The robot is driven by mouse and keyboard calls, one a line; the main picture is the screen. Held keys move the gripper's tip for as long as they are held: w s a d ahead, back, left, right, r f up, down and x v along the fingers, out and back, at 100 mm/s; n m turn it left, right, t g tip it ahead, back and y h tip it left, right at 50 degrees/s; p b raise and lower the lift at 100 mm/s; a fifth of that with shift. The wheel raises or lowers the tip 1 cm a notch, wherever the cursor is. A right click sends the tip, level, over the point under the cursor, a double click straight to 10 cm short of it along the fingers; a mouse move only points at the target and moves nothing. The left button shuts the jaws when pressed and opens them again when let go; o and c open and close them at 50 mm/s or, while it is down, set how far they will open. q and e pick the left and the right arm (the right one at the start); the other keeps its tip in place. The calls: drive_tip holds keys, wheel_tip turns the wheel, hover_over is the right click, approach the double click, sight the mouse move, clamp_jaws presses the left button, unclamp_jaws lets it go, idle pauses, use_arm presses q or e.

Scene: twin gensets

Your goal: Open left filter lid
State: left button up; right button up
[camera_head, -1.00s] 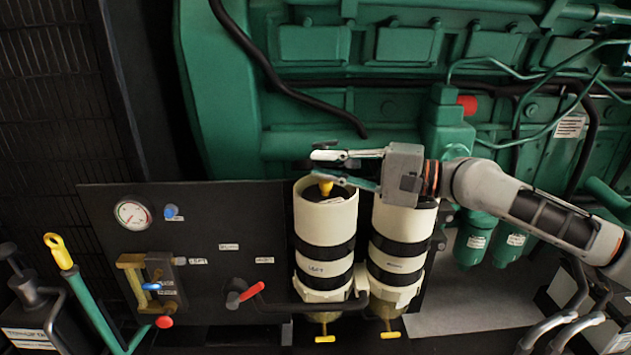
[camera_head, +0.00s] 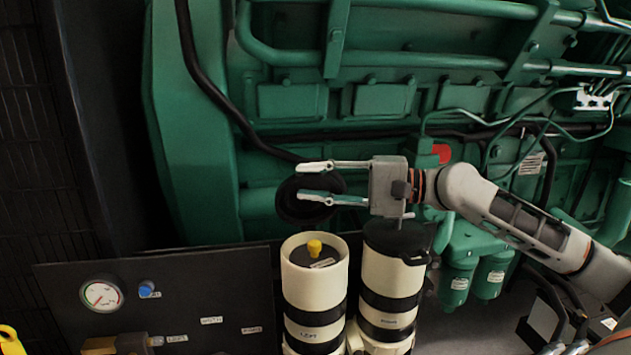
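The left filter (camera_head: 315,268) is a cream canister with black bands. Its top is uncovered and shows a yellow knob (camera_head: 315,247) and a small label inside. A round black lid (camera_head: 290,208) shows just above and behind its rim; whether it is joined to the canister I cannot tell. My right gripper (camera_head: 317,182) reaches in from the right, its two fingers apart and lying across the lid in the picture. Contact with the lid is unclear. The right filter (camera_head: 390,272) stands beside it with its black lid (camera_head: 395,238) on. My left gripper is not in view.
A dark panel (camera_head: 215,285) with a gauge (camera_head: 102,294) and a blue knob (camera_head: 146,289) stands left of the filters. The green engine (camera_head: 290,60) with pipes and hoses fills the back. Green canisters (camera_head: 457,278) hang at right.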

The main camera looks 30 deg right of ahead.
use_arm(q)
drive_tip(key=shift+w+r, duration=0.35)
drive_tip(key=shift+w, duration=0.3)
use_arm(e)
drive_tip(key=v, duration=1.2)
drive_tip(key=shift+s, duration=0.25)
drive_tip(key=shift+d+r, duration=0.1)
drive_tip(key=shift+d, duration=0.05)
